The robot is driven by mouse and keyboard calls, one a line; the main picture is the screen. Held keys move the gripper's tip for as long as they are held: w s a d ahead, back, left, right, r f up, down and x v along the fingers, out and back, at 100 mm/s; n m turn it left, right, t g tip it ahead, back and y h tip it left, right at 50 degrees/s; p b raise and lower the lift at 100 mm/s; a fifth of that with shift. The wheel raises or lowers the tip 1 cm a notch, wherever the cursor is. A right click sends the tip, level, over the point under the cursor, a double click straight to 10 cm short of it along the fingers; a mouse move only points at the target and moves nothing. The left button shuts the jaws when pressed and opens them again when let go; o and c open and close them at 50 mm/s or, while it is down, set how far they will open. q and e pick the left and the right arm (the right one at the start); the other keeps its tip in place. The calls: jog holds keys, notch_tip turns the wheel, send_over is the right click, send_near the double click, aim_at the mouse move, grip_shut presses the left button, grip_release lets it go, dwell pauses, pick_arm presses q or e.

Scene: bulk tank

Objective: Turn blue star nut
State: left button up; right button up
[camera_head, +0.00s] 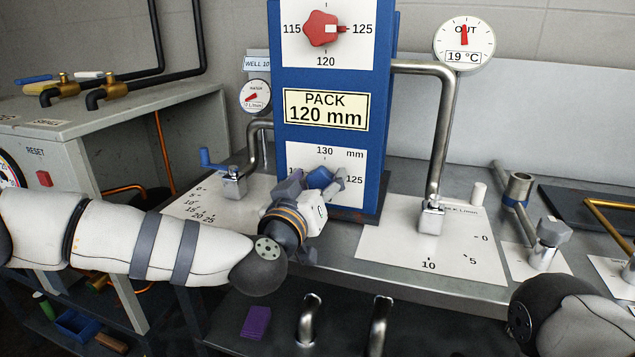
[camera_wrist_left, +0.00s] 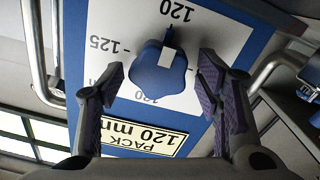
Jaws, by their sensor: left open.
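The blue star nut (camera_head: 320,177) sits on the lower white dial of the blue panel in the head view, partly hidden by my left gripper (camera_head: 315,186). In the left wrist view the nut (camera_wrist_left: 150,90) shows almost whole, with a white pointer mark on it. My left gripper (camera_wrist_left: 162,78) is open there, one finger on each side of the nut, with a visible gap on both sides. Whether the fingertips reach around the nut's depth I cannot tell. My right gripper is out of view; only part of my right arm shows at the lower right.
A red star nut (camera_head: 322,29) sits on the upper dial. The "PACK 120 mm" label (camera_head: 325,108) is between the dials. A steel pipe (camera_head: 440,140) with a valve stands to the right, and a blue-handled valve (camera_head: 232,178) to the left, both close to the panel.

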pick_arm(q)
jog(key=shift+c, duration=0.3)
jog(key=c, duration=1.1)
jog(key=shift+n, duration=0.3)
